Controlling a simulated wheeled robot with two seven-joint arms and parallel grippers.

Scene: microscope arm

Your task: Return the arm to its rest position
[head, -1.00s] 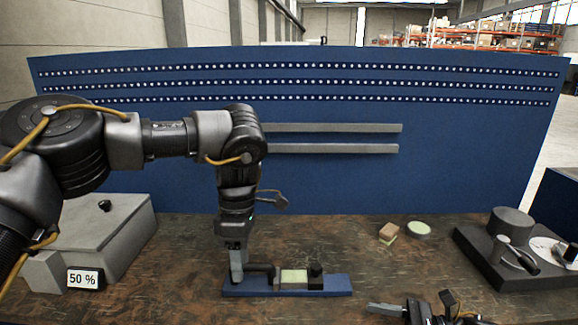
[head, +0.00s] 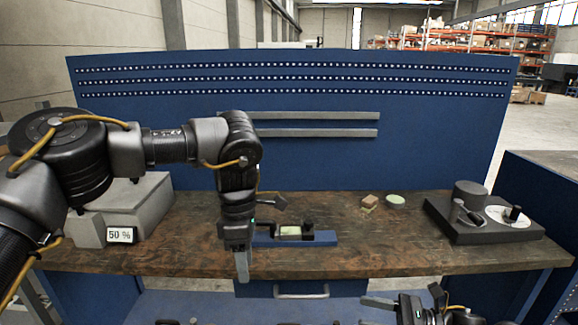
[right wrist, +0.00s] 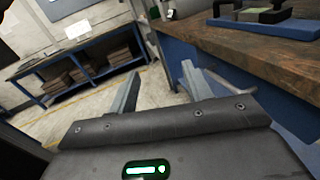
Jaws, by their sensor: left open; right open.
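My left gripper (head: 242,266) points down in the head view, in front of the bench's front edge, open and empty. Behind it on the bench is a blue plate (head: 325,239) with a pale green pad (head: 290,231) and a dark block (head: 308,230); its left end is partly hidden by my gripper. My right gripper (head: 378,302) is low at the bottom, in front of the bench, pointing left. In the right wrist view its two fingers (right wrist: 162,85) are apart with nothing between them. I cannot tell which fixture part, if any, is the arm named.
A grey box (head: 135,205) with a "50 %" display (head: 120,236) stands left on the wooden bench (head: 200,240). A dark unit (head: 480,225) with a knob and dial stands right. Small blocks (head: 369,201) and a round dish (head: 396,199) lie behind.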

